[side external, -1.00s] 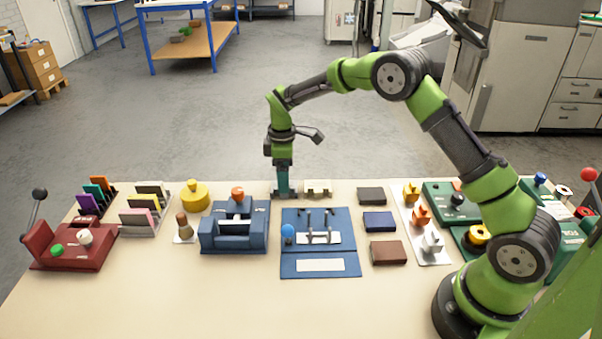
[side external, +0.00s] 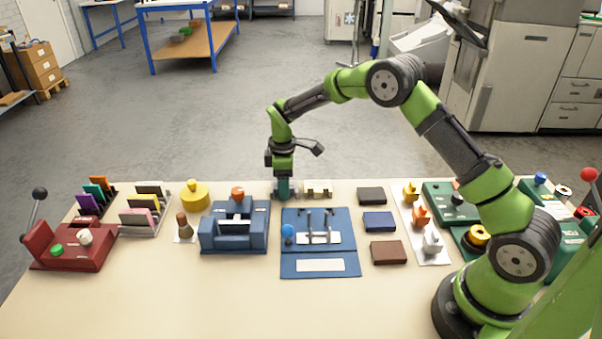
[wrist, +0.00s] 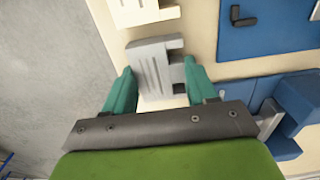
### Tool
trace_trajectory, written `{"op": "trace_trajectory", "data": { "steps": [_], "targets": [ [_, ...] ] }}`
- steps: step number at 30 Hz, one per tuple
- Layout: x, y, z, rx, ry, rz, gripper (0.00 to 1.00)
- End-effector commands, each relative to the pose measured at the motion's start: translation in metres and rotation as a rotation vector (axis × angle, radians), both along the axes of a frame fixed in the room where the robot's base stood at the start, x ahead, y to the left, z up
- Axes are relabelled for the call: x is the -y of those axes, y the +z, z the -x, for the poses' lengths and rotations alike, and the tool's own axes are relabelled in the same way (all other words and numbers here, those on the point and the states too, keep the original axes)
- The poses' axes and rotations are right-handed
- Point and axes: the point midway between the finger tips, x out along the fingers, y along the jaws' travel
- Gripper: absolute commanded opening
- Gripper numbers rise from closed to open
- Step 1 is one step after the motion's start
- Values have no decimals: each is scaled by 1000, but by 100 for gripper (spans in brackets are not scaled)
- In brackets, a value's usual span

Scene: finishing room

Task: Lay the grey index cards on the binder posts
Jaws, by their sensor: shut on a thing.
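The grey index cards (wrist: 153,66) lie as a stack at the table's far edge, between my two teal fingertips in the wrist view. My gripper (side external: 284,190) points down and is shut on this stack; the gripper (wrist: 160,88) also shows in the wrist view. In the side view my fingers largely hide the cards. The blue binder (side external: 320,265) lies open to the near right of my gripper, with upright metal posts (side external: 320,228) over a white sheet. Part of the binder (wrist: 270,35) shows in the wrist view.
A cream stack (side external: 318,188) stands close beside the grey cards. A blue punch-like device (side external: 235,230) is left of the binder, and several dark blocks (side external: 380,222) are right. The front table is clear.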

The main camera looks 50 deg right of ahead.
Motion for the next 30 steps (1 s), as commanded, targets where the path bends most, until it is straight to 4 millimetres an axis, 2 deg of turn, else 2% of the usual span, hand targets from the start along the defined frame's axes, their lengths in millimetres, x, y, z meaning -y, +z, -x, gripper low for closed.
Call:
{"op": "trace_trajectory", "data": {
  "steps": [5,30],
  "targets": [
    [0,5,0,1,0,0,30],
    [0,71,-1,3,1,0,30]
  ]
}}
